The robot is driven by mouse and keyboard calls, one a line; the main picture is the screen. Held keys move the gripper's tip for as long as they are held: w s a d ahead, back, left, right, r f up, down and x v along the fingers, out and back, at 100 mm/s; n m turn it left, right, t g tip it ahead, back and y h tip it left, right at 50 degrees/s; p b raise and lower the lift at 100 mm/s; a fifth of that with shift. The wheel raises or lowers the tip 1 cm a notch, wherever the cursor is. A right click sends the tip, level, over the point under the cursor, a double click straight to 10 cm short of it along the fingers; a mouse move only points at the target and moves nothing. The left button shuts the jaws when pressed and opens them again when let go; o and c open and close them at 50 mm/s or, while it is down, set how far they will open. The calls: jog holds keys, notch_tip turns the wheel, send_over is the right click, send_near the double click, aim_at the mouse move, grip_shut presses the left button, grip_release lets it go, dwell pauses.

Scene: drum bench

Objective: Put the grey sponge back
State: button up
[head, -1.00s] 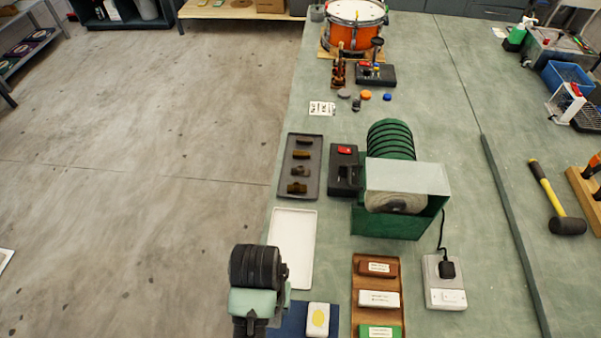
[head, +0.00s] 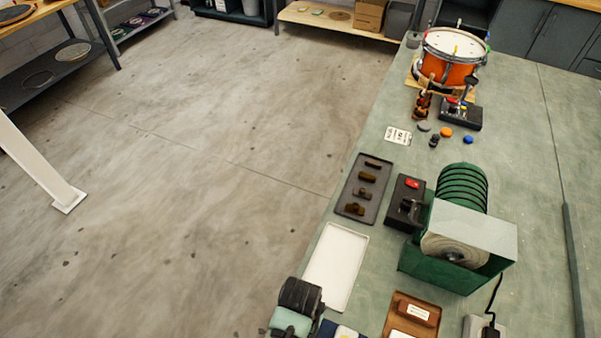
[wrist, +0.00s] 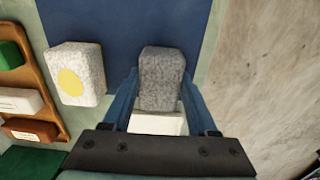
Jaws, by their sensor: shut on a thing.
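The grey sponge (wrist: 161,82) is a speckled grey block in the wrist view. My gripper (wrist: 161,90) is shut on it, with one blue finger on each side. A dark blue mat (wrist: 120,22) lies below and beyond the sponge; I cannot tell how high the sponge is above it. A pale sponge with a yellow spot (wrist: 76,74) lies to the left, apart from my gripper. In the head view my wrist is at the bottom edge, and the fingers and grey sponge are hidden.
A wooden tray (head: 400,302) holds labelled blocks. A white tray (head: 336,264) is at the bench's left edge, with a dark tray of small parts (head: 370,190) beyond it. A green machine (head: 459,240) stands to the right. The floor (head: 180,220) is open on the left.

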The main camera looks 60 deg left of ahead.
jog(key=shift+f, duration=0.2)
jog(key=o, duration=1.3)
